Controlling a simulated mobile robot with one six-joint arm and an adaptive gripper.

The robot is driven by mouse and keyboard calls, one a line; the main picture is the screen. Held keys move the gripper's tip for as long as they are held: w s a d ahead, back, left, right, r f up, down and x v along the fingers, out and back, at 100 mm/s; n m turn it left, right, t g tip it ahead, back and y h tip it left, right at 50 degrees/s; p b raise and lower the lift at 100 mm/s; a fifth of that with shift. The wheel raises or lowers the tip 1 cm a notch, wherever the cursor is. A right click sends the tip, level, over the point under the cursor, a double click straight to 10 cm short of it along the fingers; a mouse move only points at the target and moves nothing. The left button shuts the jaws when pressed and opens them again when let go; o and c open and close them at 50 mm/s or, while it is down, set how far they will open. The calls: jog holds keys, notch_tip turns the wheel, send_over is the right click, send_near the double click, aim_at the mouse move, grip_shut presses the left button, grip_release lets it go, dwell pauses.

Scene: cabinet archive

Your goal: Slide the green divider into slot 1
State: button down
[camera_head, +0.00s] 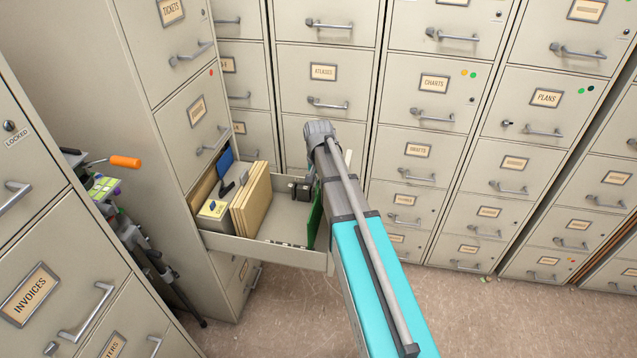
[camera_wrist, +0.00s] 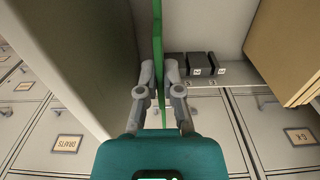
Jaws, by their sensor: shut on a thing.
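The green divider (camera_head: 316,222) stands upright at the right end of the open drawer (camera_head: 262,257), partly hidden behind my arm. In the wrist view the divider (camera_wrist: 158,40) is a thin green sheet seen edge-on, between the two fingers of my gripper (camera_wrist: 160,78), which is shut on it. A grey wall lies close on its left. Black blocks (camera_wrist: 201,65) with small white labels sit to its right, apart from it. Small dark marks (camera_head: 287,243) run along the drawer's front edge. Whether the divider sits in a slot cannot be told.
Tan folders (camera_head: 252,200) and a grey box with a yellow label (camera_head: 213,210) fill the drawer's left part; its middle floor is bare. Cabinets stand close behind and to the left. A cart with an orange handle (camera_head: 125,162) stands at left.

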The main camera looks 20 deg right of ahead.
jog(key=shift+f+b, duration=1.25)
jog(key=shift+f, duration=0.15)
jog(key=c, duration=0.7)
grip_release()
jog(key=shift+r, duration=0.1)
jog(key=shift+r+p, duration=3.5)
jog(key=shift+p, duration=0.05)
jog(key=shift+f, duration=0.2)
